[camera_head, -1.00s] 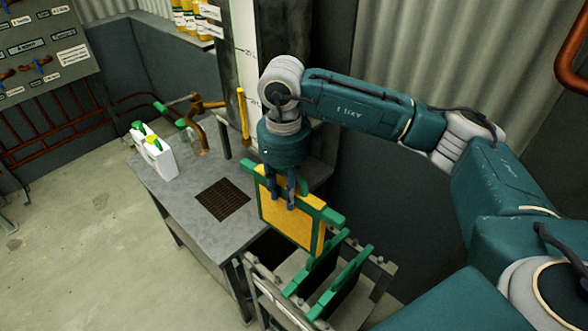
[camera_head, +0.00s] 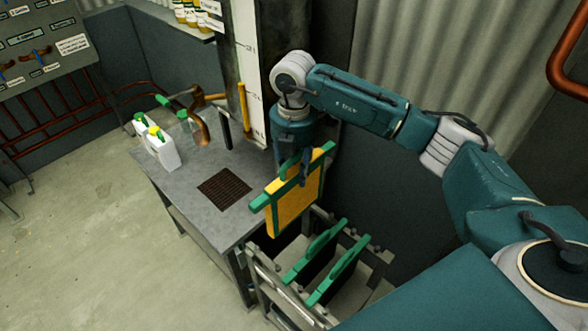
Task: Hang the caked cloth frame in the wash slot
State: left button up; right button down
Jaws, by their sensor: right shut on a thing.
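The caked cloth frame (camera_head: 293,208) has a yellow face and a green top bar. My right gripper (camera_head: 298,168) is shut on it near the top bar and holds it upright in the air, over the right edge of the grey bench and the back end of the metal rack (camera_head: 268,287). Two other frames with green bars, one (camera_head: 315,252) on the left and one (camera_head: 338,277) on the right, hang across the rack rails. Rack space shows behind them, partly hidden by the held frame. No slot label is readable. My left gripper is not in view.
The grey bench (camera_head: 190,180) has a dark drain grate (camera_head: 224,189), a brass tap (camera_head: 203,128) and white bottles (camera_head: 162,148). A yellow upright rod (camera_head: 243,106) stands behind. A corrugated wall (camera_head: 440,70) is at the back right. Floor at left is clear.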

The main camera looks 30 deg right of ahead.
notch_tip(320, 180, down, 26)
jog(key=b, duration=1.7)
jog(key=c, duration=1.2)
grip_release()
notch_tip(320, 180, up, 12)
